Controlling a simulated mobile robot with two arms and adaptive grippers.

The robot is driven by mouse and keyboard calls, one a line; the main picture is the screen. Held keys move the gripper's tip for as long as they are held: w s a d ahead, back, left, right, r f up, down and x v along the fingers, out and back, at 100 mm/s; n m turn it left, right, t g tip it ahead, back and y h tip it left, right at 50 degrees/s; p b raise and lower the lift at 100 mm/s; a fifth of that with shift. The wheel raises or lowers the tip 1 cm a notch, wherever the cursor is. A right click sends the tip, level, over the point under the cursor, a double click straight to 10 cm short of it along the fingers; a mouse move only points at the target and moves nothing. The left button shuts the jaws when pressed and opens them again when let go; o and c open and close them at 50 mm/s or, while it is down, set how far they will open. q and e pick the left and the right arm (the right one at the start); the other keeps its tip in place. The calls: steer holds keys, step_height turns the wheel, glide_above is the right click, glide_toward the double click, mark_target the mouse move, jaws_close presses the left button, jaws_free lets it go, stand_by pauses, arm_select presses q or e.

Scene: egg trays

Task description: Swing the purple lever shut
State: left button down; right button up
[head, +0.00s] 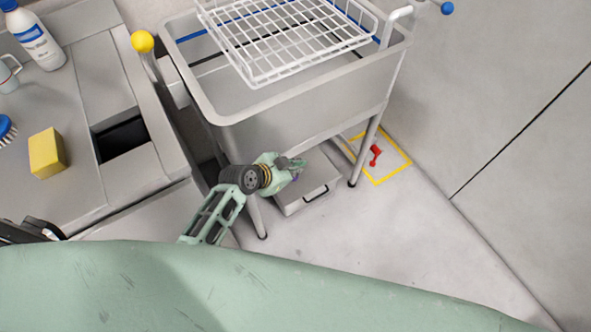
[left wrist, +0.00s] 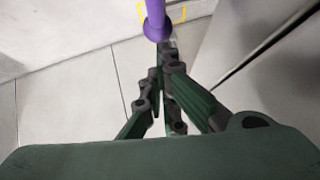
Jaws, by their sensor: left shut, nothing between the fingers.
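The purple lever (left wrist: 157,18) shows at the top of the left wrist view as a purple rod with a flared end, just beyond my fingertips. In the head view only a small purple bit (head: 296,177) shows beside my fingers; the rest is hidden. My left gripper (head: 299,164) reaches in by the grey basin's lower front, above a low grey box. In the left wrist view its fingers (left wrist: 167,48) are closed together with nothing between them. The fingertips are very near the purple end; I cannot tell whether they touch it. My right gripper is not in view.
A grey basin on legs (head: 250,112) holds a white wire rack (head: 300,42). A grey box (head: 308,196) sits beneath. A red handle (head: 375,154) lies inside a yellow floor outline (head: 397,172). The counter at left carries a yellow sponge (head: 46,153). Floor at right is clear.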

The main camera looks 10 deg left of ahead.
arm_select(q)
steer(key=shift+f, duration=0.25)
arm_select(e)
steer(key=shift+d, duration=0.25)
arm_select(q)
steer(key=shift+w+p, duration=0.15)
steer(key=shift+p, duration=0.15)
steer(key=shift+d+f+g+y, duration=0.15)
steer(key=shift+f+g+y, duration=0.15)
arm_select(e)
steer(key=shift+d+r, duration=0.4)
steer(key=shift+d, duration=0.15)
